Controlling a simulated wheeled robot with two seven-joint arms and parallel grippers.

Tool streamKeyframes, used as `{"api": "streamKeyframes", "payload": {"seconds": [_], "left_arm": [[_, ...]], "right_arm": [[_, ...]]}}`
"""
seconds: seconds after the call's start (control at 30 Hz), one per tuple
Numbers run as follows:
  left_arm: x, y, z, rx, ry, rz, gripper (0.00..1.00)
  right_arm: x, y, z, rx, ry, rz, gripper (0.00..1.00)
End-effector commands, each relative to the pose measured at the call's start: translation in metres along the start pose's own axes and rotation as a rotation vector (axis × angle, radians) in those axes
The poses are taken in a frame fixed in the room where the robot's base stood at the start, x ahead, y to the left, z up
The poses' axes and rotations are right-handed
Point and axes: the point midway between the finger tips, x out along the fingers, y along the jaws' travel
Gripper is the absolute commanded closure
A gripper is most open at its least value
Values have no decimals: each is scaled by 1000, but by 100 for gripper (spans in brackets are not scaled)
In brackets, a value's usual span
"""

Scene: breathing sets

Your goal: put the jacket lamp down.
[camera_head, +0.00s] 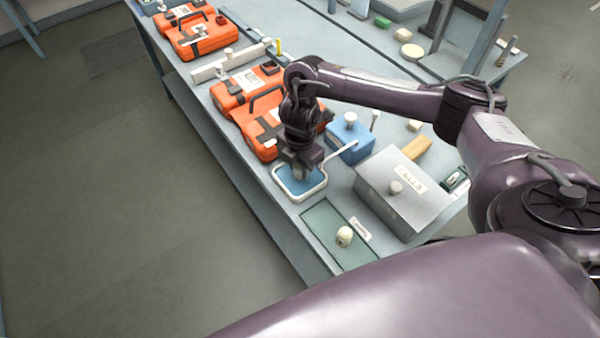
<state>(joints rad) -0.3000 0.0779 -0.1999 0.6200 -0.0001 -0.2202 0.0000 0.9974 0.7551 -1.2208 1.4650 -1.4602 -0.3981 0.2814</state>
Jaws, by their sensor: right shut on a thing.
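My right gripper (300,170) points down over a small white-rimmed tray with a blue floor (290,188), left of the grey box. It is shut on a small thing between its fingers. The fingers hide most of that thing, so I cannot make out its shape or confirm that it is the jacket lamp. I cannot tell whether it touches the tray floor. My left gripper is not in view.
Orange cases (201,38) line the bench's left side, some close behind my gripper. A blue box (350,137) and a grey lidded box (405,195) stand to the right. A green mat (322,225) with a cream knob (344,236) lies in front.

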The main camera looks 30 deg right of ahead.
Motion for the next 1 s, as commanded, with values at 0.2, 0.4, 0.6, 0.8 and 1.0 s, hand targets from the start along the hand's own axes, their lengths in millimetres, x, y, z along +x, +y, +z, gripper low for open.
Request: {"api": "streamKeyframes", "payload": {"seconds": [0.2,0.4,0.6,0.8,1.0], "left_arm": [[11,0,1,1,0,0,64],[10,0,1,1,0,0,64],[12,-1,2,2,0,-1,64],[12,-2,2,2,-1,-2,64],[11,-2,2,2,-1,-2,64]], "right_arm": [[24,0,-1,-1,1,-1,94],[22,0,0,-1,0,0,94],[26,0,0,0,0,-1,66],[26,0,0,0,1,-1,48],[25,0,0,-1,1,0,48]]}}
